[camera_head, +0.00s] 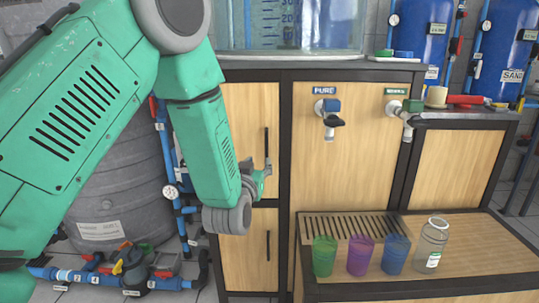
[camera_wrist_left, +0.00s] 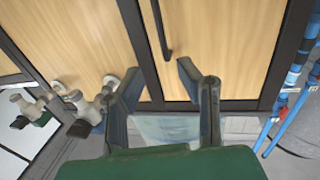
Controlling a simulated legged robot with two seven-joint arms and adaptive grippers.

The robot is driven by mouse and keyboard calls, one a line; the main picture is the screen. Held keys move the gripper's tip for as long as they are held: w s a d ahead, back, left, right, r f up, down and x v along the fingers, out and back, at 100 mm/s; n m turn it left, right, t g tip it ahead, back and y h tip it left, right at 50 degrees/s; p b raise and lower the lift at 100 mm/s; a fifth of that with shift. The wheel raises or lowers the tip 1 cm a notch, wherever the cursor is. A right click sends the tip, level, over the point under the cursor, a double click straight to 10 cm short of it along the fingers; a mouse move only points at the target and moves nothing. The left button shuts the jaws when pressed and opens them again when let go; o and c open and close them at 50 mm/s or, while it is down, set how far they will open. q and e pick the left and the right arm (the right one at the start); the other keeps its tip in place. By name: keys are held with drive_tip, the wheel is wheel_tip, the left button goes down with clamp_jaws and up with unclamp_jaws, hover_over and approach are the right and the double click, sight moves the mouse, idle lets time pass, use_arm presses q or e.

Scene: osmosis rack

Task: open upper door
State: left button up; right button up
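The upper door (camera_head: 250,105) is a light wood panel in a dark frame, and it looks closed. Its thin black vertical handle (camera_head: 267,145) is near the door's right edge. My left gripper (camera_head: 265,172) is in front of the door at the handle's lower part, and the forearm hides the door's left side. In the left wrist view the picture is turned over, and the left gripper (camera_wrist_left: 155,80) has its two dark fingers spread apart. The handle (camera_wrist_left: 163,30) shows beyond the gap between them, not gripped. My right gripper is not in view.
A lower door (camera_head: 240,250) with its own handle is below. Taps (camera_head: 328,112) stick out right of the upper door. Coloured cups (camera_head: 360,255) and a glass jar (camera_head: 430,245) stand on the front ledge (camera_head: 480,255). Blue pipes (camera_head: 168,150) and a grey tank (camera_head: 115,180) are left.

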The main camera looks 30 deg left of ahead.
sight(266, 148)
use_arm(q)
drive_tip(key=b+x, duration=0.1)
drive_tip(key=x, duration=0.2)
drive_tip(key=b+x, duration=0.1)
drive_tip(key=x, duration=0.7)
drive_tip(key=shift+a+f+b, duration=0.3)
drive_tip(key=shift+a+b, duration=0.05)
drive_tip(key=shift+b, duration=0.05)
drive_tip(key=shift+w+d+r, duration=0.2)
drive_tip(key=shift+w, duration=0.2)
drive_tip(key=shift+a, duration=0.2)
drive_tip(key=shift+a+f, duration=0.15)
drive_tip(key=shift+a, duration=0.05)
clamp_jaws()
drive_tip(key=shift+d, duration=0.1)
